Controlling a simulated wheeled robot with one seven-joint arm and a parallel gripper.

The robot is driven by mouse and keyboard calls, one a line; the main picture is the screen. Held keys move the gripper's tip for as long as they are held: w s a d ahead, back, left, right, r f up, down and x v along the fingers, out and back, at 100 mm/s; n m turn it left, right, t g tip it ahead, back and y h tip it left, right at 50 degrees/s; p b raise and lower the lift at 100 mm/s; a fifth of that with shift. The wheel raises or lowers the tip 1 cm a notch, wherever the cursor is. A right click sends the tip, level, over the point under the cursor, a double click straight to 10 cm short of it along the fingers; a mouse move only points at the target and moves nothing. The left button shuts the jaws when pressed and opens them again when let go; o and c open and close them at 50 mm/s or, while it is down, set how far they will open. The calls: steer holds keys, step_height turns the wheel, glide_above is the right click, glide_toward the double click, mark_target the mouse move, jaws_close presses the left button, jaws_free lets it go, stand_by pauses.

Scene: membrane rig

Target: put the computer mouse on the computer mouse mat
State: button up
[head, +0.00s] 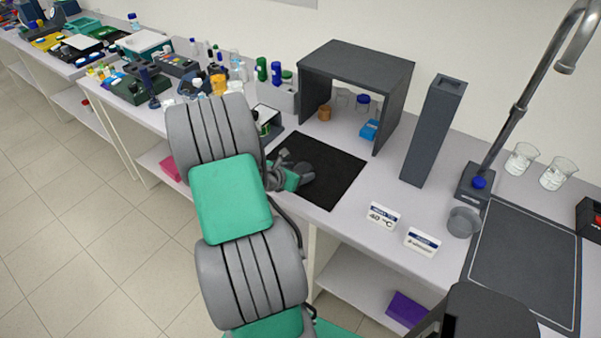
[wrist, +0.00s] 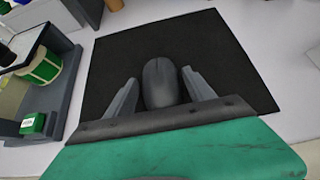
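The computer mouse (wrist: 160,82) is dark grey and rounded. It is over the black mouse mat (wrist: 215,45) and appears to rest on it, near the mat's near edge. In the head view the mouse (head: 305,173) shows just past my gripper (head: 290,175), over the left part of the mat (head: 335,172). In the wrist view my gripper's two fingers (wrist: 160,88) stand on either side of the mouse, with narrow gaps between them and it. The gripper looks open. The mouse's near end is hidden by the gripper body.
A dark grey shelf box (head: 357,65) stands behind the mat. A tall grey column (head: 433,130) and two small signs (head: 383,214) are to the right. A dark device (head: 267,122) and several bottles crowd the left. The bench between mat and signs is clear.

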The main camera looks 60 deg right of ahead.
steer(key=c, duration=1.2)
